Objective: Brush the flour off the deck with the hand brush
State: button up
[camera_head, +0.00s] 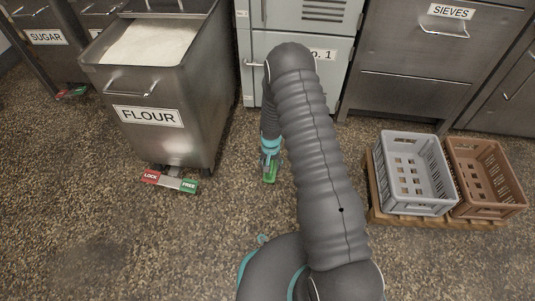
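My arm reaches forward and bends down to the deck (215,235). My gripper (269,164) is at its far end, just right of the flour bin and low over the deck. It is small and partly hidden by my arm, so I cannot tell whether its fingers are open or shut. A small green thing (268,176) shows at the gripper's tip; I cannot tell whether it is the hand brush or whether it is held. No flour spill stands out clearly on the speckled deck. A dull grey patch (100,262) lies at the lower left.
A steel flour bin (195,100) with a red and green pedal (170,181) stands left of my gripper. A grey crate (436,185) and a brown crate (490,200) sit on a wooden pallet (385,217) at right. Cabinets (415,60) line the back. The left foreground is clear.

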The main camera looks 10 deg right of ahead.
jog(key=shift+s+d+p, duration=0.2)
jog(key=shift+d, duration=0.35)
jog(key=shift+s+d+p, duration=0.15)
jog(key=shift+d, duration=0.4)
jog(key=shift+a, duration=0.3)
jog(key=shift+w+a+f+b, duration=0.1)
jog(key=shift+w+a+b, duration=0.2)
jog(key=shift+a, duration=0.45)
jog(key=shift+w+a+b, duration=0.2)
jog(key=shift+w+a, duration=0.05)
jog(key=shift+a, duration=0.5)
jog(key=shift+w+a+r+p, duration=0.1)
jog(key=shift+r+p, duration=0.15)
jog(key=shift+r, duration=0.3)
jog(key=shift+w+a+r+p, duration=0.1)
jog(key=shift+r+p, duration=0.1)
jog(key=shift+r, duration=0.35)
jog(key=shift+s+r+p, duration=0.15)
jog(key=shift+r+p, duration=1.3)
jog(key=shift+r, duration=1.55)
